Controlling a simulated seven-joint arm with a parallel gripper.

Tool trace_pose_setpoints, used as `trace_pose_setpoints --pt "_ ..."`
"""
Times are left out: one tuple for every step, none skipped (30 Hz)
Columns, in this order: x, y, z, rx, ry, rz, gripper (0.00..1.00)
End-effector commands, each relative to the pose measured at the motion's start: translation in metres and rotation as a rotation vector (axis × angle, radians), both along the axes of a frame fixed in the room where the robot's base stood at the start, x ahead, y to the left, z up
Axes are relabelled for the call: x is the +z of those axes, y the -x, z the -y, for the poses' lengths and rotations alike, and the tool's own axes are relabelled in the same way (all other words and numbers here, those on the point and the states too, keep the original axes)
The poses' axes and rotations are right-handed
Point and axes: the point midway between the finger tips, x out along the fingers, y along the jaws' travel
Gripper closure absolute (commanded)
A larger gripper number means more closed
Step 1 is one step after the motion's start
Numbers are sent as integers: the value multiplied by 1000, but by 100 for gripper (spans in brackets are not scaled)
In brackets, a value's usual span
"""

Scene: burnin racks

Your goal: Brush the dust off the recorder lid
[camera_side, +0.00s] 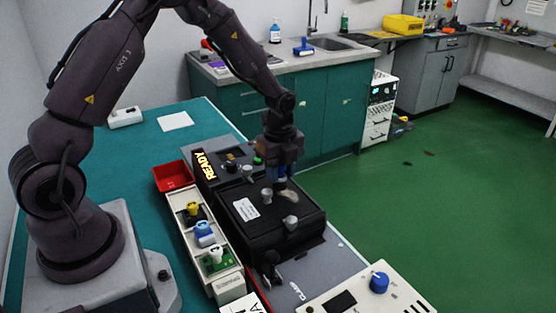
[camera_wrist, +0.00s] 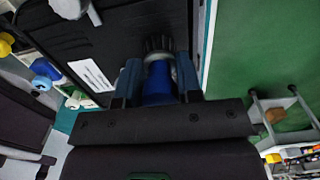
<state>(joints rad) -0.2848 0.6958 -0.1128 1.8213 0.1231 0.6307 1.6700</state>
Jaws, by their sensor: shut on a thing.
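The recorder is a black case whose lid (camera_side: 262,222) carries a white label and grey knobs. The lid also fills the upper middle of the wrist view (camera_wrist: 125,45). My gripper (camera_side: 281,170) is above the lid's far right part, pointing down. It is shut on a brush with a blue handle (camera_wrist: 158,85) and dark bristles (camera_wrist: 158,44). The bristle end is over the lid near its right edge; I cannot tell whether it touches. A small pale patch (camera_side: 289,195) shows on the lid just below the brush. I cannot tell whether it is dust.
A panel with a lit READY sign (camera_side: 205,165) stands behind the recorder. A pale tray (camera_side: 221,270) with yellow, blue and white-topped parts lies to the left, by a red bin (camera_side: 172,177). A white box with a blue knob (camera_side: 379,282) is at the front right.

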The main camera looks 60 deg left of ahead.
Motion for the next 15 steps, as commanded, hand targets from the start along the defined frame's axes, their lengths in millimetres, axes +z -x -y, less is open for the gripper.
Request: trace_pose_setpoints --pt "-2 0 6 -3 0 -1 95" --pt "-1 0 8 -2 0 0 95" --pt "-1 0 12 -2 0 0 95" --pt "-1 0 15 -2 0 -1 95" --pt "-1 0 17 -3 0 -1 95" --pt "-1 1 21 -2 0 -1 95" --pt "-1 1 23 -1 0 -1 95" --pt "-1 1 26 -2 0 -2 95" --pt "-1 1 30 -2 0 -2 95" --pt "-1 1 33 -2 0 -2 95" --pt "-1 1 35 -2 0 -2 95" --pt "-1 1 39 -2 0 -2 95" --pt "-1 1 42 -2 0 -2 95" --pt "-1 1 44 -2 0 -2 95" --pt "-1 1 48 -2 0 -1 95"
